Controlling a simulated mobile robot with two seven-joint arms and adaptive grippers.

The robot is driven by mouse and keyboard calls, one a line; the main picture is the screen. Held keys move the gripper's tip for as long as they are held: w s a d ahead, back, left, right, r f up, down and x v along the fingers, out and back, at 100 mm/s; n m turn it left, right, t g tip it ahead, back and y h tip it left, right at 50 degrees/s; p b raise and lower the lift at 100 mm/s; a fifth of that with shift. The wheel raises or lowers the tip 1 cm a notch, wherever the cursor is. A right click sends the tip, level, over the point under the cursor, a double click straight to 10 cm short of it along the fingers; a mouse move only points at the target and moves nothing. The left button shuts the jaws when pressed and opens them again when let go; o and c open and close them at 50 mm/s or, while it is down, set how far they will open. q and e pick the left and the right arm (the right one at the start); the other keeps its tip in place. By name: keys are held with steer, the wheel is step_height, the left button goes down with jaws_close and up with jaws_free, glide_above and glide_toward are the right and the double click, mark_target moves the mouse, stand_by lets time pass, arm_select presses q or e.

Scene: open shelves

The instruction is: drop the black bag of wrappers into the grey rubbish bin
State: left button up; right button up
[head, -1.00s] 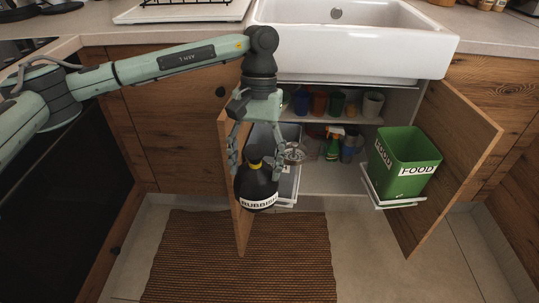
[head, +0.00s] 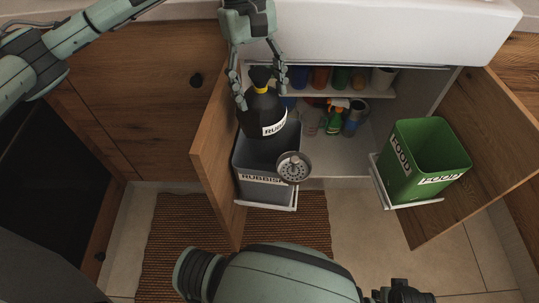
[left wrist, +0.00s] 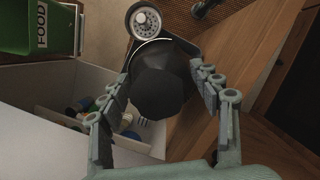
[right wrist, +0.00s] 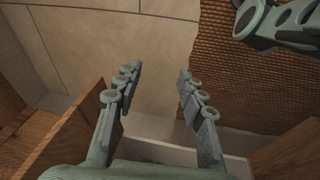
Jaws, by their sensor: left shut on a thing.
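The black bag (head: 262,116), with a yellow band at its neck and a white label, hangs upright from my left gripper (head: 261,92), which is shut on its top. The grey rubbish bin (head: 266,186), labelled RUBBISH, stands on a pulled-out rack at the cupboard's left. The bag is over the back of the bin's opening; I cannot tell whether its bottom is below the rim. In the left wrist view the bag (left wrist: 160,90) sits between the fingers. My right gripper (right wrist: 158,78) is open and empty in the right wrist view, over the cupboard front and floor.
A round metal piece (head: 293,167) is at the bin's front right. The open left door (head: 216,150) stands close beside the bin. A green food bin (head: 425,165) hangs on the right door. The sink (head: 390,35) juts out above. Cups and a spray bottle (head: 334,118) fill the cupboard.

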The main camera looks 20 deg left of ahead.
mark_target(261, 75)
arm_select(q)
steer(key=shift+s+f, duration=0.1)
steer(key=shift+f, duration=0.25)
step_height(261, 75, down, 3)
steer(key=shift+f, duration=0.1)
steer(key=shift+f+b, duration=0.3)
steer(key=shift+f, duration=0.5)
arm_select(e)
steer(key=shift+w+a+r, duration=0.1)
steer(key=shift+w+r, duration=0.25)
steer(key=shift+r, duration=0.25)
steer(key=shift+w+a+r, duration=0.1)
steer(key=shift+w+r, duration=0.25)
steer(key=shift+r, duration=0.25)
arm_select(q)
steer(key=o, duration=1.7)
step_height(261, 75, up, 10)
